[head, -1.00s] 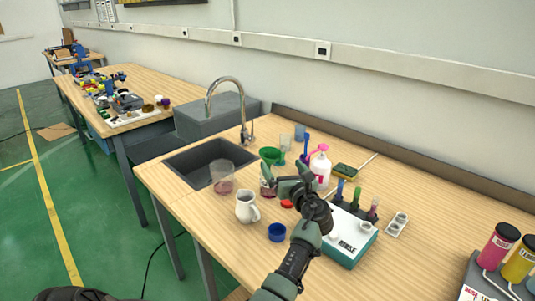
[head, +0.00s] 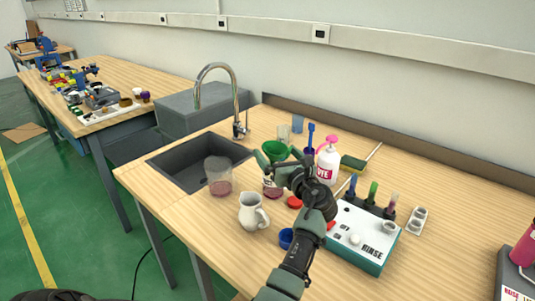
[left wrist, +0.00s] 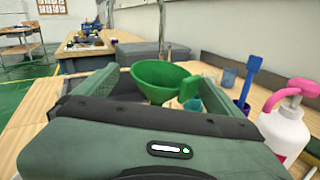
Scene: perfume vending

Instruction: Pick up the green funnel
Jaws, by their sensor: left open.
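The green funnel (head: 275,151) is upright on the wooden table, behind and right of the sink. In the left wrist view the funnel (left wrist: 160,76) shows its wide bowl and a side tab, in the gap between my fingers. My left gripper (head: 283,164) is open, its fingers pointing at the funnel from the near side. The left wrist view shows the two fingers (left wrist: 152,92) apart, on either side of the funnel; I cannot tell whether they touch it. The gripper hides the funnel's lower part. My right gripper is not in view.
Near the gripper stand a pink-topped wash bottle (head: 327,163), a beaker of reddish liquid (head: 219,178), a white jug (head: 251,212) and a blue cup (head: 286,238). A rinse box (head: 360,240) is right of the arm. The sink (head: 185,165) is left.

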